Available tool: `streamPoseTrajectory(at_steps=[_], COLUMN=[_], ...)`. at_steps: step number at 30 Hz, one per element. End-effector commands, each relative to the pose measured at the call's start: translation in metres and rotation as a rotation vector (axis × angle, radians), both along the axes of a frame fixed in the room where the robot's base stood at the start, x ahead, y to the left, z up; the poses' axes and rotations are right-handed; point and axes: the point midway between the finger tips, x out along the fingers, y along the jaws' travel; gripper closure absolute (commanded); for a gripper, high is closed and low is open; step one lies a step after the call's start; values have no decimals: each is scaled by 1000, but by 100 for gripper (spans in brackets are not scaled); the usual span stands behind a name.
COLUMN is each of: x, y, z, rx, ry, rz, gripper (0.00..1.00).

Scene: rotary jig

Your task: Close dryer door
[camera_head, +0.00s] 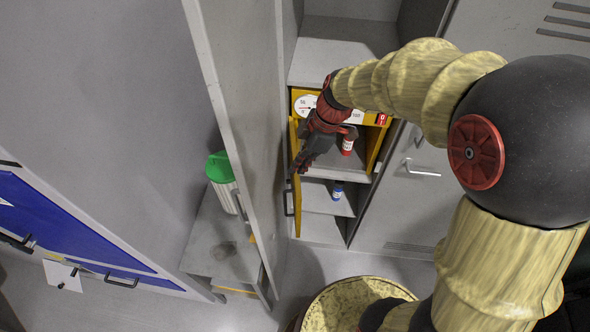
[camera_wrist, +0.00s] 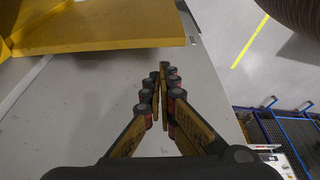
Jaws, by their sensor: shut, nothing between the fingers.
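The yellow dryer (camera_head: 383,119) sits in the open grey cabinet, with a white dial on its top front. Its narrow yellow door (camera_head: 297,190) stands open at the left side, seen almost edge-on. My gripper (camera_head: 291,177) points down beside the door, in front of the dryer's left side; whether it touches the door I cannot tell. In the wrist view my gripper's fingers (camera_wrist: 158,88) are together and hold nothing. A yellow part (camera_wrist: 100,28) fills that view's upper left; whether it is door or dryer body is unclear.
A red-labelled bottle (camera_head: 347,146) stands within the dryer opening. A blue-labelled bottle (camera_head: 337,191) stands on the shelf below. A tall grey panel (camera_head: 232,90) rises close to the left of the door. A green-lidded container (camera_head: 221,168) stands beyond it.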

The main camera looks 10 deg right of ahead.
Motion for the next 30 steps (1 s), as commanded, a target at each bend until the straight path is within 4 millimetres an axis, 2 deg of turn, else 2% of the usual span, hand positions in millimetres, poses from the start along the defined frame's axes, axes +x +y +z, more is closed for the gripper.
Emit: streamPoseTrajectory(at_steps=[9, 15, 20, 30], x=[1, 3, 3, 3], y=[19, 26, 28, 28], z=[-52, -74, -81, -82], rx=[0, -1, -1, -1], ry=[5, 3, 2, 1], rz=[0, -2, -2, -2], gripper=[100, 100, 100, 100])
